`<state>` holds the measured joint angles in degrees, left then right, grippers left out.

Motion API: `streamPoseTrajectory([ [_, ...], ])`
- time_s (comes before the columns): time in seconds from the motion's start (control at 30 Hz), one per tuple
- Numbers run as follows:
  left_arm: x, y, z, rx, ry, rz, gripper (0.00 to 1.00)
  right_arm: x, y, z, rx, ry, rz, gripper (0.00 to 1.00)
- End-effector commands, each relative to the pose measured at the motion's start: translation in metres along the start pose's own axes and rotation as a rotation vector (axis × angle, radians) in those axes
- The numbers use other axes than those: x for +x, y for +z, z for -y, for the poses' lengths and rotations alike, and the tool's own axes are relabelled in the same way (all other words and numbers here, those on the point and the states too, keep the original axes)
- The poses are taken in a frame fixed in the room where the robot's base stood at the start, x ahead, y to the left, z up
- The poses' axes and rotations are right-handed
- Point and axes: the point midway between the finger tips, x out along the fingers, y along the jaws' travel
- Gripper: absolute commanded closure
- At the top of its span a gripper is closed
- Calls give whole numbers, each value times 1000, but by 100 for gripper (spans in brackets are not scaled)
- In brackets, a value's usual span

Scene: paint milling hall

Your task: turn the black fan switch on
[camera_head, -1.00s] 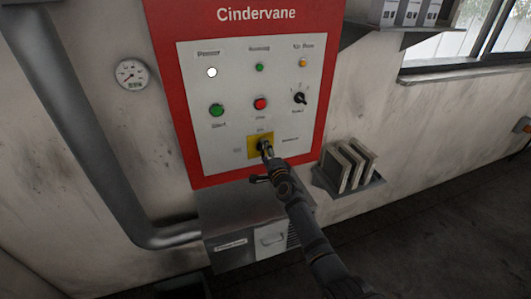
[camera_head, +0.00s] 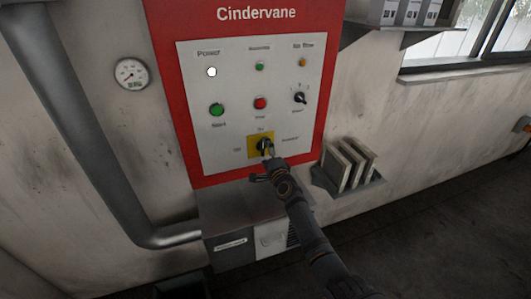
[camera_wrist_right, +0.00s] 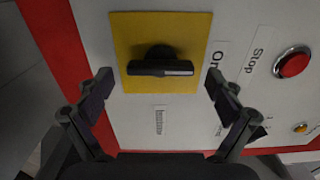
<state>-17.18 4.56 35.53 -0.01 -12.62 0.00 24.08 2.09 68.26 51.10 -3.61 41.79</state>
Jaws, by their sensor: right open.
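A black rotary handle (camera_head: 264,144) sits on a yellow plate (camera_head: 252,154) low on the control panel. In the right wrist view the handle (camera_wrist_right: 160,68) lies crosswise on its plate (camera_wrist_right: 128,28), and its pale line points toward the "On" label. My right gripper (camera_head: 262,166) is in front of the plate. In the wrist view its open fingers (camera_wrist_right: 159,88) stand at either side of the handle's ends, with a gap at each; nothing is held. In the head view the gripper partly hides the handle. My left gripper is not in view.
A smaller black selector (camera_head: 299,98), a red button (camera_head: 260,103) and a green button (camera_head: 216,110) are above the plate. A grey box (camera_head: 230,225) juts out below the panel. A shelf with panels (camera_head: 345,165) is at right, a duct (camera_head: 75,120) at left.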

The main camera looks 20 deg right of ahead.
Motion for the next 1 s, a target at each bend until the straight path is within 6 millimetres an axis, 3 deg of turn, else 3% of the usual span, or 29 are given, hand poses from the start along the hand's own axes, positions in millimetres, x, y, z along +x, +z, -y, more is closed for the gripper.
streamPoseTrajectory([
  [0.2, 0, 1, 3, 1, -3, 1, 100, -2, 0, 0, -3, 0, 1, 7],
  [0.37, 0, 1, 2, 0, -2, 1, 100, -16, 1, -1, -5, 0, 3, 7],
  [0.47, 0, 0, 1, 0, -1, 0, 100, -28, 0, -1, -5, 0, 1, 7],
  [0.8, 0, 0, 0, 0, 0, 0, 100, -105, 0, -1, -3, 1, 0, 7],
  [1.0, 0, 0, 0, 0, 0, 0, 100, -120, 0, 0, -1, 0, 0, 7],
])
